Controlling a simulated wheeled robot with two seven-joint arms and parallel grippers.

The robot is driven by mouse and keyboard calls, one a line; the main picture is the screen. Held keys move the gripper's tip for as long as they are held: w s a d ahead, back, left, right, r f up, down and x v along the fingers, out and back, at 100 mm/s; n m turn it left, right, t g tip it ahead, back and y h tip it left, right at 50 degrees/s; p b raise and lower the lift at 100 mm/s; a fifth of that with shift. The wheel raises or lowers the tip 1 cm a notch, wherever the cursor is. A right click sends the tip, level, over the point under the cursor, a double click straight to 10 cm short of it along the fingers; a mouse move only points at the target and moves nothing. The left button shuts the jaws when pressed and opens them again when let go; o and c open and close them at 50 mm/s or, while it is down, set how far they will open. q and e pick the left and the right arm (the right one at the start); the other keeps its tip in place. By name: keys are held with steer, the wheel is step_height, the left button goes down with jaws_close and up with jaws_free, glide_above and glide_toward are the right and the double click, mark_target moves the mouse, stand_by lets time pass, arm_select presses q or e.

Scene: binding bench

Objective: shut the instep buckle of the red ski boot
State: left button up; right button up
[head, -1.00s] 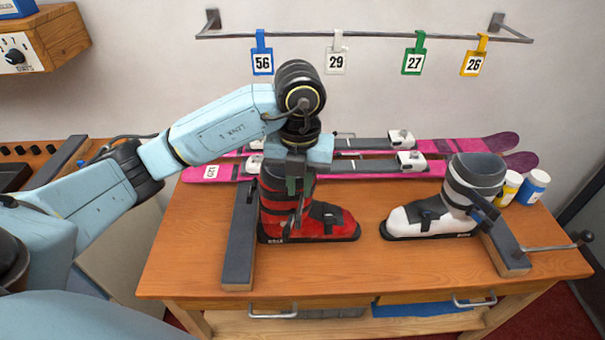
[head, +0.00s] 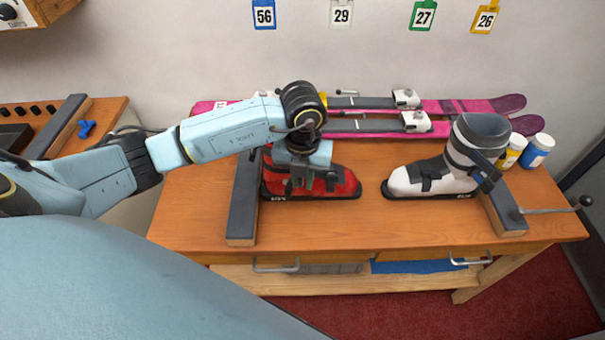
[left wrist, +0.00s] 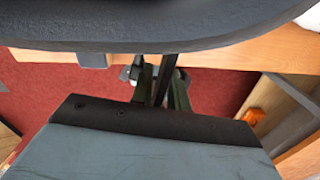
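The red ski boot (head: 338,180) stands upright on the wooden bench, toe to the right, beside a dark grey bar. My left gripper (head: 302,186) points down over the boot's upper and instep, and with the wrist it hides most of the cuff and the instep buckle. I cannot tell whether the buckle is open or shut, or whether the fingers touch it. In the left wrist view the fingers (left wrist: 155,84) are dark and partly covered, with thin dark parts close together between them; their opening is unclear. My right gripper is out of view.
A white and grey boot (head: 428,178) stands to the right, by a second bar (head: 503,212) with a handled rod. Pink skis (head: 465,105) lie behind the boots, with two small jars (head: 537,151) at the right. The bench front (head: 340,235) is clear.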

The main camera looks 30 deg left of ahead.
arm_select(q)
jaws_close()
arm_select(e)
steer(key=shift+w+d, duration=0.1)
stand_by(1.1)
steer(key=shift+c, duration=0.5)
